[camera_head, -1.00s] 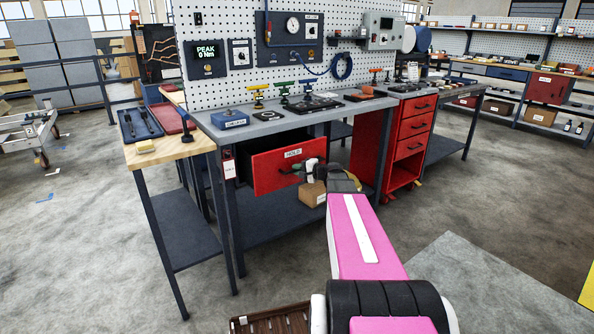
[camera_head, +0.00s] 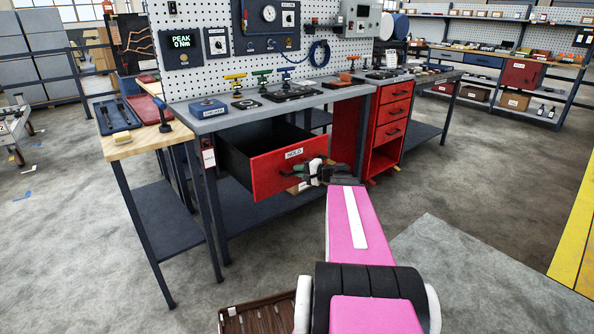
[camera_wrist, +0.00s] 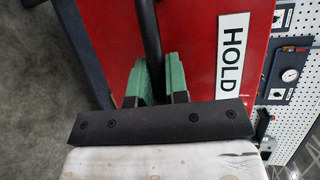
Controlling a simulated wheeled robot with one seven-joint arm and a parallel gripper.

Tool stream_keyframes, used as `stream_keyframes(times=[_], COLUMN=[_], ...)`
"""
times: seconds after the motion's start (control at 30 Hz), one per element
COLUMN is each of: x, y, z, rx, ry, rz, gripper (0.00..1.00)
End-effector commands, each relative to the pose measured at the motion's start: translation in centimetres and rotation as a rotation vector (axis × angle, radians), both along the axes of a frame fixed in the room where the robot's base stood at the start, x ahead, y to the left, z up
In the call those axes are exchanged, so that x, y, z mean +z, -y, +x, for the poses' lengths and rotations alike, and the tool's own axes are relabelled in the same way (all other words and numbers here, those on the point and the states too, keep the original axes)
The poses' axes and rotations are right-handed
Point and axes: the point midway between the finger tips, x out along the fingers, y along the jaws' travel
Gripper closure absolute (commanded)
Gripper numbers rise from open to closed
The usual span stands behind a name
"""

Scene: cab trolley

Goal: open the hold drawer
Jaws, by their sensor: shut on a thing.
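The hold drawer (camera_head: 272,172) has a red front with a white HOLD label (camera_head: 294,154). It stands well out from under the grey workbench top, and its dark inside shows behind the front. My gripper (camera_head: 306,173) is at the drawer front, below and right of the label. In the wrist view the green fingers (camera_wrist: 154,82) are shut on the dark bar handle (camera_wrist: 149,35), with the red drawer front (camera_wrist: 195,50) and the HOLD label (camera_wrist: 231,54) close beside them. The handle is partly hidden by my gripper in the head view.
A red drawer cabinet (camera_head: 394,110) stands right of the drawer. A wooden side table (camera_head: 150,140) stands to the left. A brown slatted crate (camera_head: 262,312) is on the floor at the lower front. The bench top (camera_head: 290,102) carries several small fixtures. Grey floor is clear to the right.

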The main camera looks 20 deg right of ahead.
Motion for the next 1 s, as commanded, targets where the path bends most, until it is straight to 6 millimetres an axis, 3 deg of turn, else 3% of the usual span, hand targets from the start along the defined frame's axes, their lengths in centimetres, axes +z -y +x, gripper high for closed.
stream_keyframes(times=[0.27, 0.3, 0.37, 0.73, 1.0], x=[-0.1, -0.1, -0.1, 0.1, 0.8], y=[0.0, 0.0, 0.0, 0.3, 2.9], z=[0.0, 0.0, 0.0, -0.3, -3.2], rx=[-0.001, -0.001, -0.001, -0.002, -0.003], ry=[-0.001, -0.001, -0.001, -0.001, 0.000], rz=[-0.002, -0.002, -0.002, -0.001, -0.001], gripper=[1.00, 0.79, 0.61, 0.61, 0.61])
